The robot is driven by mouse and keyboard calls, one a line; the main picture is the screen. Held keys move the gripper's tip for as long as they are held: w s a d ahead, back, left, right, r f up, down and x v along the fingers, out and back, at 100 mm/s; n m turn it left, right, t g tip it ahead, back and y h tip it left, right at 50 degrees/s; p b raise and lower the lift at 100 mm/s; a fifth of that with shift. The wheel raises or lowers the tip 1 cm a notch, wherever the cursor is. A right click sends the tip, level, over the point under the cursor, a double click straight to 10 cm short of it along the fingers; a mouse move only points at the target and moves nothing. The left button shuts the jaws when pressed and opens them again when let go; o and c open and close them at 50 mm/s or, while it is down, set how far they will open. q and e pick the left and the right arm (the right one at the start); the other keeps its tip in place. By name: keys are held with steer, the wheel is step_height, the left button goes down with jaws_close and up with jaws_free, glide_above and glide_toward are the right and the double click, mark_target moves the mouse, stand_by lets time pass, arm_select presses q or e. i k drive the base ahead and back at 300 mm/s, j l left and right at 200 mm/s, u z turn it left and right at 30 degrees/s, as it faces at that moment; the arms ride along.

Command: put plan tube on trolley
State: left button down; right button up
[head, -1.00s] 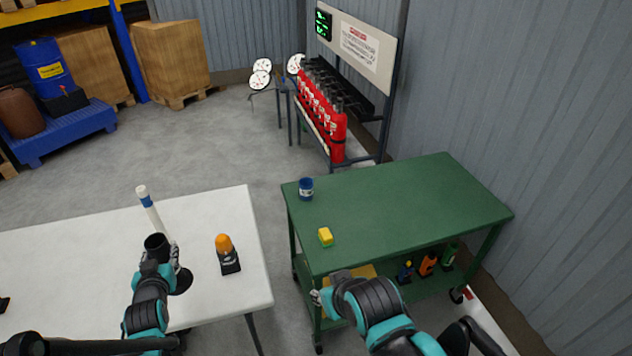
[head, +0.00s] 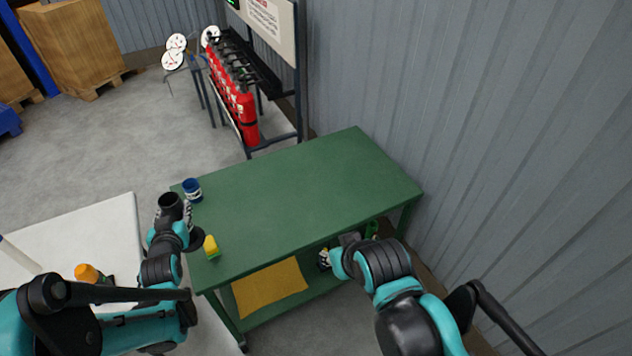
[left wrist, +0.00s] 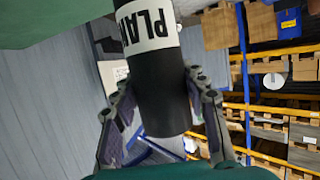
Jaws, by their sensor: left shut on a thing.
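The plan tube (left wrist: 158,75) is black with a white band lettered "PLAN" and fills the middle of the left wrist view. My left gripper (left wrist: 160,115) is shut on it, one finger on each side. In the head view the tube shows as a dark round end (head: 170,201) at my left gripper (head: 184,222), by the left edge of the trolley (head: 300,190). I cannot tell how high above the top it is. The trolley has a green top and a lower shelf. My right gripper (head: 347,242) is beside the trolley's near side; its fingers are mostly hidden.
The trolley's middle and right are clear. A yellow sheet (head: 270,288) lies on the lower shelf. An orange beacon (head: 90,273) stands on the white table (head: 95,225).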

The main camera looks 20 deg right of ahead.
mark_target(319, 187)
steer(key=i+l+z, duration=0.1)
steer(key=l, duration=0.4)
steer(key=i+l, duration=0.1)
steer(key=l, duration=0.35)
steer(key=i+l+z, duration=0.15)
steer(key=l, duration=0.35)
